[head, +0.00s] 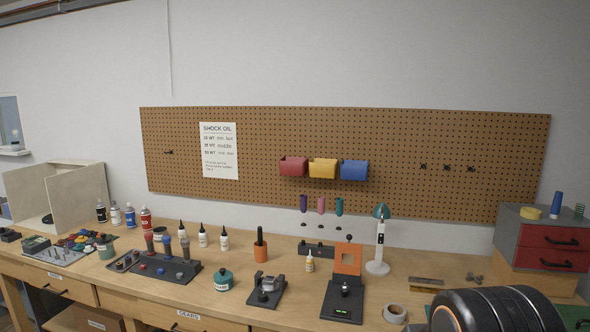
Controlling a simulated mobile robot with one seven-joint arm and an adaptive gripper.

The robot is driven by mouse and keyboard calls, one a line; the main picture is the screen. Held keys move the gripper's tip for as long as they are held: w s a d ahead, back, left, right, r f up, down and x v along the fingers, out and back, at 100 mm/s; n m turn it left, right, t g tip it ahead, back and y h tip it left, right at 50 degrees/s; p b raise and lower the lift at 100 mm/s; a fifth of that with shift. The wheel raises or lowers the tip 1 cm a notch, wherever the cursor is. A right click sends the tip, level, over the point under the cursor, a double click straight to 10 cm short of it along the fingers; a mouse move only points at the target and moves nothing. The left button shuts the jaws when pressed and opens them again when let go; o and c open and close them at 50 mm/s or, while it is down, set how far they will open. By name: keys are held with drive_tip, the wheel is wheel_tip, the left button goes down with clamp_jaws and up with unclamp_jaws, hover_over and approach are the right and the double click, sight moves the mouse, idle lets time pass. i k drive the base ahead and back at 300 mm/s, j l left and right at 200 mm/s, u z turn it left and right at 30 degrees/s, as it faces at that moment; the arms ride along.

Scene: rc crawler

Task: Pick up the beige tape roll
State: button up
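The beige tape roll (394,313) lies flat on the workbench, near its front edge, right of centre in the head view. Its round hole faces up, and it appears to stand clear of the things around it. It is just right of a black stand with an orange plate (347,259). My gripper's fingers are not in view, so I cannot see whether they are open or shut.
The wooden workbench (425,268) is crowded with bottles, tools and a teal jar (222,280). A white lamp-like stand (379,250) is behind the roll. A grey and red drawer unit (545,240) stands at the right. A large dark form blocks the lower right.

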sight(529, 213)
drive_tip(key=z, duration=1.25)
drive_tip(key=i+z, duration=0.2)
drive_tip(key=i, duration=0.85)
drive_tip(key=i+l+z, duration=0.1)
drive_tip(key=i+l, duration=0.25)
drive_tip(key=i+j, duration=0.25)
drive_tip(key=i+l+z, duration=0.05)
